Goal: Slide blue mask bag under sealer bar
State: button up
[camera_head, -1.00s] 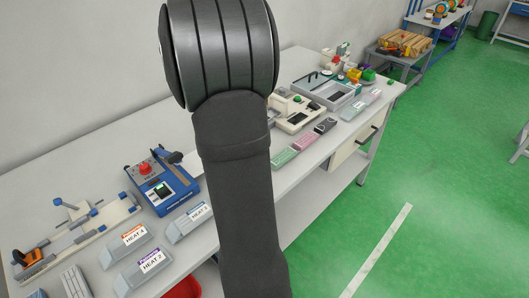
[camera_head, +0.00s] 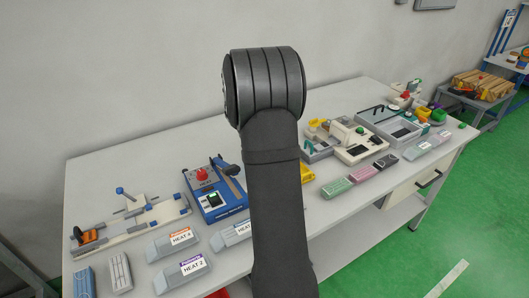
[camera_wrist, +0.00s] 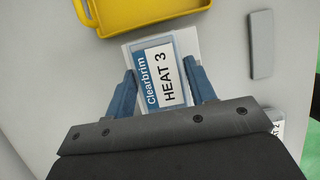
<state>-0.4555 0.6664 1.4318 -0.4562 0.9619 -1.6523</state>
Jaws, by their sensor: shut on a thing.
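The blue-labelled mask bag (camera_wrist: 166,75), marked "Clearbrim HEAT 3", lies between the fingers of my gripper (camera_wrist: 164,88) in the wrist view. One blue finger presses each long side, so the gripper is shut on it. In the head view the bag (camera_head: 231,235) shows just left of my dark arm, which hides its right end and the gripper. I cannot tell whether it touches the table. The blue sealer (camera_head: 215,190) stands behind the bag, with a red knob and green display. Its dark bar (camera_head: 230,170) is at the upper right, clear of the bag.
HEAT 4 bag (camera_head: 172,244) and HEAT 2 bag (camera_head: 183,272) lie left of the held one. A yellow tray (camera_wrist: 104,20) is beyond the held bag. A grey block (camera_wrist: 260,45) lies to its right. A jig (camera_head: 130,225) stands left of the sealer. Behind them, the table (camera_head: 110,165) is bare.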

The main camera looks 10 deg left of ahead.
notch_tip(320, 180, down, 2)
jog(key=shift+f, duration=0.25)
jog(key=shift+s+a+f, duration=0.15)
jog(key=shift+s+a, duration=0.5)
jog(key=shift+s+a+f, duration=0.15)
jog(key=shift+s+a, duration=0.45)
jog(key=shift+f, duration=0.2)
dwell(0.5)
jog(key=o, duration=1)
jog(key=shift+o, duration=0.2)
jog(key=shift+r, duration=0.15)
jog(key=shift+r, duration=0.85)
